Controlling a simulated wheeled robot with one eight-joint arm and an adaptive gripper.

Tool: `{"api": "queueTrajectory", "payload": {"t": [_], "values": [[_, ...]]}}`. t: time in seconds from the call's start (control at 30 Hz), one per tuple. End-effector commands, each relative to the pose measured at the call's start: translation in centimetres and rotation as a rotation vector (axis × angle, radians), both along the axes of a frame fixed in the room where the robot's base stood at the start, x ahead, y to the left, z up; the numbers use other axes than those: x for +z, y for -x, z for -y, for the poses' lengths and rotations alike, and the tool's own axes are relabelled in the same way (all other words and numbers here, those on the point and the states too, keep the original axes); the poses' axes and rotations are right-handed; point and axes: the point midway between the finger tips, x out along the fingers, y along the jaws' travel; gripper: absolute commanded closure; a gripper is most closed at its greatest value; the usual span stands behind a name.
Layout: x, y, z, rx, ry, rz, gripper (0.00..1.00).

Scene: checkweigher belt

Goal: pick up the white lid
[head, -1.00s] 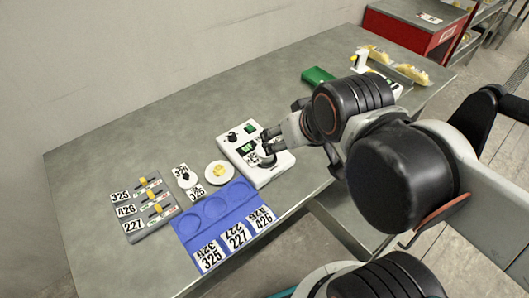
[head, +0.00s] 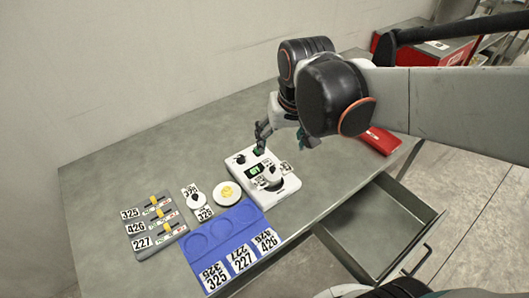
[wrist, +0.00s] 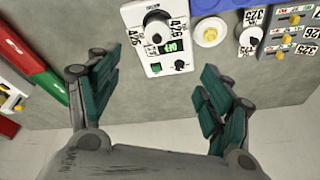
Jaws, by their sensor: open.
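A white disc with a dark knob (head: 195,198) lies beside number cards, left of the scale. It also shows in the wrist view (wrist: 250,38). A second pale round piece with a dark knob (head: 272,177) sits on the white scale (head: 287,190); it too shows in the wrist view (wrist: 157,24). I cannot tell for sure which is the white lid. My gripper (head: 262,137) is above the table behind the scale. In the wrist view my gripper (wrist: 160,72) is open and empty, with its fingers either side of the scale.
A blue tray with round recesses (head: 222,227) lies in front. A grey rack (head: 160,232) is at left. A red box (head: 380,140) lies at right. An open drawer (head: 385,222) juts out at the front.

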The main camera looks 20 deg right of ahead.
Motion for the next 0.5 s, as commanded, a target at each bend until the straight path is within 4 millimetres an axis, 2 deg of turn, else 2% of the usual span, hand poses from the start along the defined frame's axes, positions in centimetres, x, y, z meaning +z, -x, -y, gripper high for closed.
{"api": "queueTrajectory", "payload": {"t": [0.03, 0.2, 0.5], "values": [[0.0, -1.1, 0.0, -0.012, -0.004, -0.028, 0.27], [-1.4, -3.7, -0.1, -0.058, -0.013, -0.128, 0.27], [-4.5, -6.7, -0.2, -0.122, -0.019, -0.265, 0.27]]}}
